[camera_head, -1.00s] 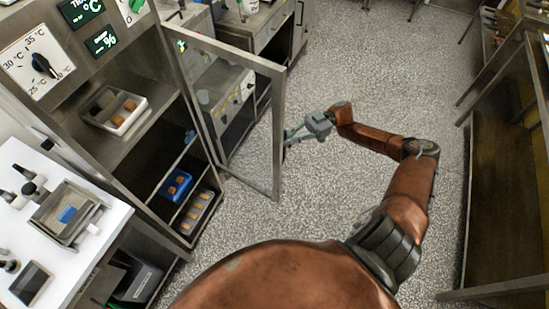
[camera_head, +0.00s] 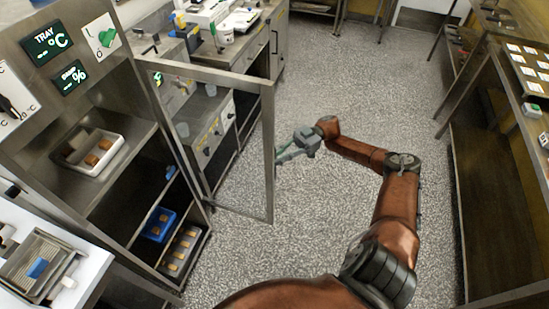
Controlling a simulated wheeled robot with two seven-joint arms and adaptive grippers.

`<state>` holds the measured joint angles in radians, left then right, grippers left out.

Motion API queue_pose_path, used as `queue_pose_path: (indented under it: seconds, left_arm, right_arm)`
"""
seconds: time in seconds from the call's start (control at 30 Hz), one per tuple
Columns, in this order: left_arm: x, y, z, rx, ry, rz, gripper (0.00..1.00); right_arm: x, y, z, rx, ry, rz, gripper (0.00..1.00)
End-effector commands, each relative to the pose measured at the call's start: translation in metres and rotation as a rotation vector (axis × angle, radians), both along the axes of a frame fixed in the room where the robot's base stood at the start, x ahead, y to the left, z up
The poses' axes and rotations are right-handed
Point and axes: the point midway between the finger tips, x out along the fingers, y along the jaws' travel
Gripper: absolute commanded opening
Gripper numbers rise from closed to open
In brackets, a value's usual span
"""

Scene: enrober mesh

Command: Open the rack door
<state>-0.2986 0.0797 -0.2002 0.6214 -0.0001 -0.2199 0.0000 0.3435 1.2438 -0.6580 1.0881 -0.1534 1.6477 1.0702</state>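The rack (camera_head: 118,190) stands at the left with its shelves uncovered. Its door (camera_head: 269,150), a metal frame around a clear pane, stands swung out from the rack into the aisle. My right gripper (camera_head: 281,159) is at the door's free edge, on the side away from the rack. Its fingertips lie close to the frame; whether they touch it or are open or shut is too small to tell. My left gripper is out of view.
The rack holds a white tray (camera_head: 68,164), a blue tray (camera_head: 158,225) and a grey tray (camera_head: 181,251). A counter (camera_head: 247,45) stands behind the door. A tall metal shelf unit (camera_head: 500,150) lines the right side. The speckled floor (camera_head: 330,215) between is clear.

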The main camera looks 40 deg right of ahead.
Motion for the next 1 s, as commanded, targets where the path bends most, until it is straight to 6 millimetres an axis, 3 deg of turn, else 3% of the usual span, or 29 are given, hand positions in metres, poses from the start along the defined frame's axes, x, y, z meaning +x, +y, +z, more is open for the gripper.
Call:
queue_pose_path:
  seconds: [0.13, 0.47, 0.8, 1.0]
  left_arm:
    - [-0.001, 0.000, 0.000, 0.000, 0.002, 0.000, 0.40]
    - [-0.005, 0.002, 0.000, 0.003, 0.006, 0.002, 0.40]
    - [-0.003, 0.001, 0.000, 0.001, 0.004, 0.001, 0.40]
    - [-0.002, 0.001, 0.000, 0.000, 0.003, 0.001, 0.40]
  right_arm:
    - [0.002, 0.001, 0.001, 0.002, -0.003, 0.001, 0.25]
    - [0.002, -0.003, 0.002, 0.002, -0.005, -0.002, 0.25]
    - [-0.003, -0.050, 0.002, 0.001, -0.005, -0.004, 0.25]
    - [-0.005, -0.067, 0.001, 0.002, -0.004, -0.001, 0.25]
